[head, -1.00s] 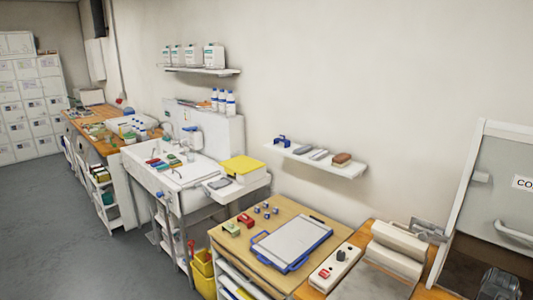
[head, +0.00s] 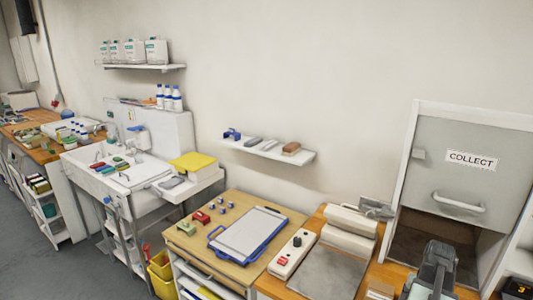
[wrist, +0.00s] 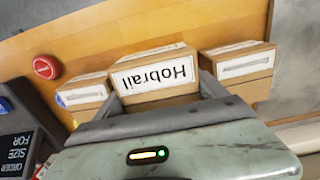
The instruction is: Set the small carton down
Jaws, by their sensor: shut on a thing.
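In the head view my gripper (head: 435,265) shows dark grey in front of the hatch at the lower right; the held carton cannot be made out there.
In the wrist view, similar cartons stand on the left (wrist: 84,92) and right (wrist: 238,62), close to the fingers. A red button (wrist: 46,67) is further left.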

